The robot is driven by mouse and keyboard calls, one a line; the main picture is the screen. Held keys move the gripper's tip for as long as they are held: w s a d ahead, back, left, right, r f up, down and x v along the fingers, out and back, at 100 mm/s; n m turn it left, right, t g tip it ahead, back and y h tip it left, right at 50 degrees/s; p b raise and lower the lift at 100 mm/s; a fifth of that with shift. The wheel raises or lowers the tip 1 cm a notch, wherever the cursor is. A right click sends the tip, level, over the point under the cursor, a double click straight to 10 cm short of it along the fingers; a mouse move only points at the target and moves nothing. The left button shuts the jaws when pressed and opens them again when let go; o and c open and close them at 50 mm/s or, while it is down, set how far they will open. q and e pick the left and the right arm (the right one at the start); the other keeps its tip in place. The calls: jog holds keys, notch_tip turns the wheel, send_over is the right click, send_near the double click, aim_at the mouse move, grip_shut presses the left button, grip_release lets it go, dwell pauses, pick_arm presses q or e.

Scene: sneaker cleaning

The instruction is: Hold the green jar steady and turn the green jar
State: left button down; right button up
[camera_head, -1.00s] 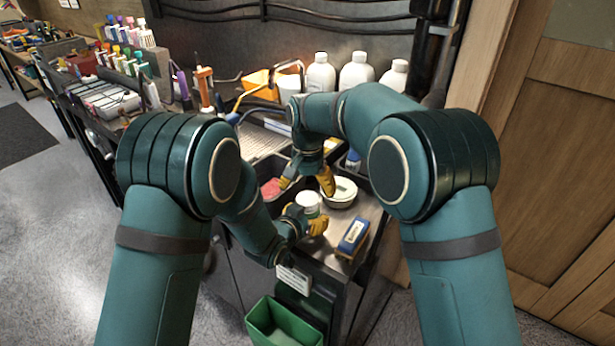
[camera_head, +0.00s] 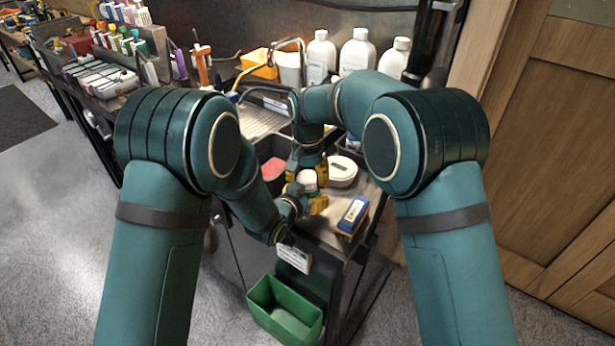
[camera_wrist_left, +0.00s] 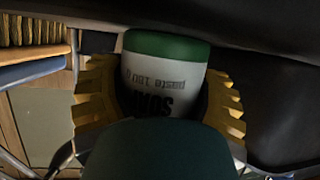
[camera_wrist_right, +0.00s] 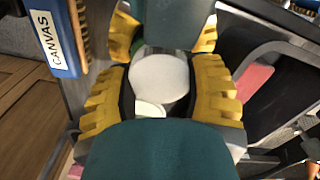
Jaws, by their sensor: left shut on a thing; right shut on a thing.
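The jar shows white printed sides and a green end in the left wrist view (camera_wrist_left: 165,48), where its lettering is upside down. Its white lid (camera_head: 307,178) faces up in the head view. My left gripper (camera_head: 309,204) is shut around the jar's sides, with a yellow finger on each side. My right gripper (camera_head: 306,168) comes down from above and is shut on the white lid, which fills the space between its yellow fingers in the right wrist view (camera_wrist_right: 160,80). Much of the jar is hidden by the fingers.
A white bowl (camera_head: 342,172) stands just right of the jar. A blue brush marked CANVAS (camera_head: 352,216) lies near the right edge of the worktop. A pink sponge (camera_head: 273,168) is to the left. White bottles (camera_head: 359,52) stand behind. A green bin (camera_head: 285,312) hangs low in front.

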jog(key=n, duration=0.3)
jog(key=o, duration=1.2)
jog(key=shift+o, duration=0.2)
